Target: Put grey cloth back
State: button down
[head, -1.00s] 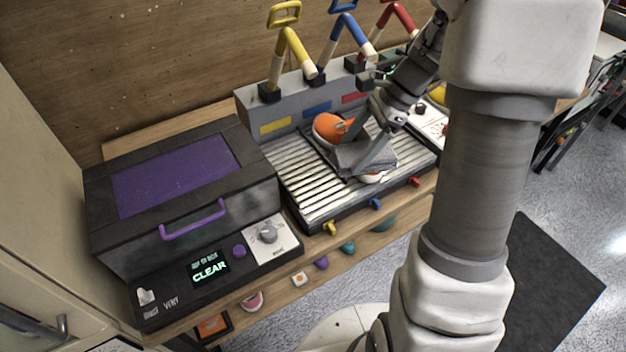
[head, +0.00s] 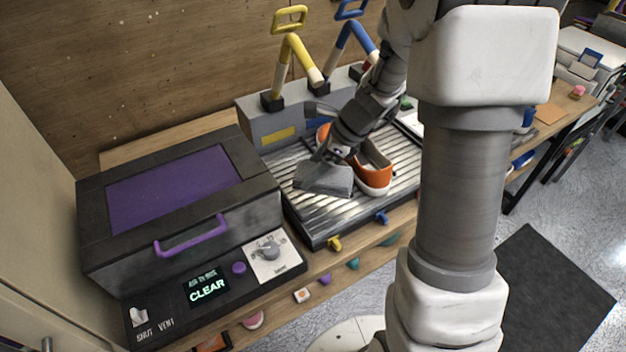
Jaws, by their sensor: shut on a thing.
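The grey cloth (head: 322,179) hangs over the left part of the ribbed metal rack (head: 300,220), to the left of the sneaker. My gripper (head: 330,158) is shut on the cloth's upper edge; its fingertips are partly hidden by the wrist. The orange sneaker (head: 376,176) with a white sole sits on the rack, just right of my gripper and partly behind my arm. I cannot tell whether the cloth's lower edge touches the rack.
A black box with a purple lid window (head: 172,180) and a "CLEAR" display (head: 207,291) stands left of the rack. A dark mat (head: 545,285) lies on the floor.

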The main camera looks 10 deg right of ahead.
jog(key=shift+w+a+f+b, duration=0.1)
jog(key=shift+f+b, duration=0.35)
jog(key=shift+f, duration=1.6)
jog(key=shift+f, duration=0.1)
jog(key=shift+f+b, duration=0.5)
jog(key=shift+f, duration=0.05)
grip_release()
